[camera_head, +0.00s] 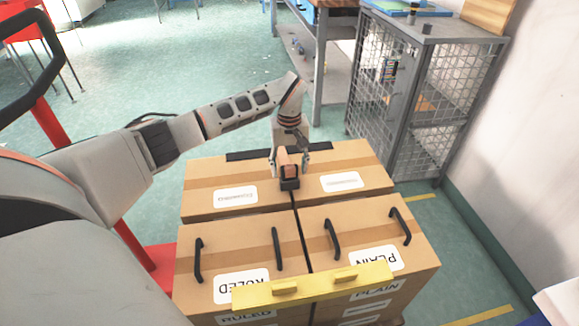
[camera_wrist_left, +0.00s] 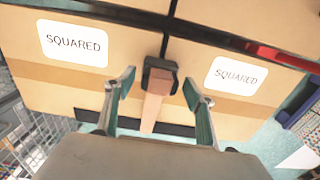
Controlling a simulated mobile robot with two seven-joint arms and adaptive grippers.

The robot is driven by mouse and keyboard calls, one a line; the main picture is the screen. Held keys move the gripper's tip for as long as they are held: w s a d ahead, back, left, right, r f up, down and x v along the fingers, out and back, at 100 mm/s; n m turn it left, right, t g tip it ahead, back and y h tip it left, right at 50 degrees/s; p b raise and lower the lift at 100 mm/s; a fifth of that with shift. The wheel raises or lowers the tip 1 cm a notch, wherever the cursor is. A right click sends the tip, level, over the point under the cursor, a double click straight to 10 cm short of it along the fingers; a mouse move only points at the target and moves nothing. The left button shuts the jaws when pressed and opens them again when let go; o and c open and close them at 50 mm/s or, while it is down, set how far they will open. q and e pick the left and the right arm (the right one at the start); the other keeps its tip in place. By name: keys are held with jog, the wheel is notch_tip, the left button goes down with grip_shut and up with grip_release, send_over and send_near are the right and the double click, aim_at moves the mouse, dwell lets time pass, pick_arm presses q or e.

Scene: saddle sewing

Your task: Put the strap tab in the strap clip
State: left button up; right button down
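A black strap clip (camera_head: 289,185) sits on top of the cartons at the seam between them. A flat brown strap tab (camera_head: 289,171) stands at the clip. In the left wrist view the tab (camera_wrist_left: 154,106) meets the black clip (camera_wrist_left: 160,76), with its end at the clip hidden; I cannot tell how deep it sits. My left gripper (camera_head: 289,160) is above the clip. In the wrist view its two fingers (camera_wrist_left: 158,87) are spread on either side of the tab, with gaps, touching neither side. My right gripper is in neither view.
Cartons labelled SQUARED (camera_wrist_left: 74,43) lie under the gripper. Nearer cartons (camera_head: 215,245) carry black handles and a yellow bar (camera_head: 312,286). A black strap (camera_head: 302,240) runs along the seam. A mesh cabinet (camera_head: 425,100) stands behind right; green floor is open left.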

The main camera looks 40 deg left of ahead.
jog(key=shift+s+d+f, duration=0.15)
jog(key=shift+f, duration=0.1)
pick_arm(q)
jog(key=r+p, duration=0.1)
jog(key=r, duration=0.4)
jog(key=shift+w+r, duration=0.15)
jog(key=shift+w, duration=0.05)
notch_tip(320, 180, up, 7)
jog(key=p, duration=0.2)
jog(key=shift+s, duration=0.2)
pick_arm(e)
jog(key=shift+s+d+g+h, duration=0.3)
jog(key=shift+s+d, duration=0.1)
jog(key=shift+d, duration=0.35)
